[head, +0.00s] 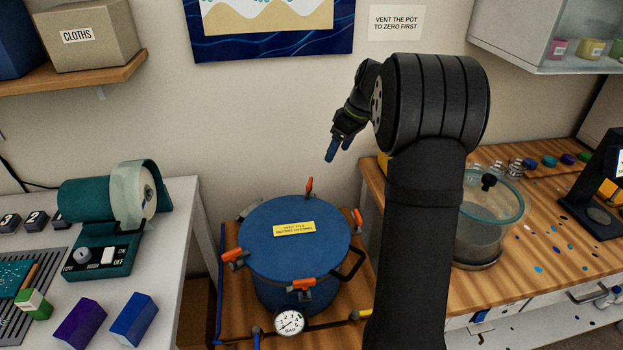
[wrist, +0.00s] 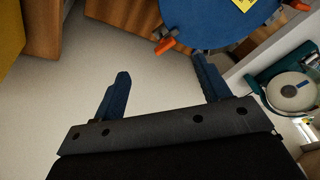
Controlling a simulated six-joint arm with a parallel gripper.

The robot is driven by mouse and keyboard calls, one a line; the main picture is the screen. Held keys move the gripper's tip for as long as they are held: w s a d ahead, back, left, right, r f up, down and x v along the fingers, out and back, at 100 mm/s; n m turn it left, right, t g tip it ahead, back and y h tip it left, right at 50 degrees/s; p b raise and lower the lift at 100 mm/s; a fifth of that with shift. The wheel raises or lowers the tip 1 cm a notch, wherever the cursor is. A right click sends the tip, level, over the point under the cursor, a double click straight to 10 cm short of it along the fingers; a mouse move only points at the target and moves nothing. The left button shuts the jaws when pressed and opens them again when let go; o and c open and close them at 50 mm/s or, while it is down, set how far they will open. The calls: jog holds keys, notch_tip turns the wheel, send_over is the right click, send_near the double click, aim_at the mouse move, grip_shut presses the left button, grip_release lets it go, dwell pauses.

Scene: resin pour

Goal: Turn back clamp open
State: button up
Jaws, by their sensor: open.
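The blue pot (head: 268,256) stands low between the two benches, lid on, with a yellow label on top. The back clamp (head: 310,185) has an orange handle standing up at the far rim. It also shows in the wrist view (wrist: 165,46), just beyond the fingertips. Other orange clamps sit at the right (head: 356,216), left (head: 233,256) and front (head: 304,284) of the rim. My gripper (head: 337,152) is open and empty, above and slightly right of the back clamp, apart from it. In the wrist view its blue fingers (wrist: 162,68) are spread.
A pressure gauge (head: 290,322) is at the pot's front; its reading is too small to tell. A black handle (head: 352,262) juts from the pot's right. The wall is close behind the pot.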

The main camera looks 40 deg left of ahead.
aim_at(310, 182)
jog(key=a+f+n, duration=0.1)
jog(key=a+f, duration=0.1)
jog(key=f, duration=0.2)
jog(key=s+a+f+n, duration=0.1)
jog(key=a+f+n, duration=0.1)
jog(key=a+f, duration=0.1)
jog(key=s+a+f+n, duration=0.1)
jog(key=a+f, duration=0.1)
jog(key=f, duration=0.4)
jog(key=shift+a+n, duration=0.3)
jog(key=shift+a, duration=0.1)
jog(key=shift+c, duration=0.4)
jog(key=c, duration=0.9)
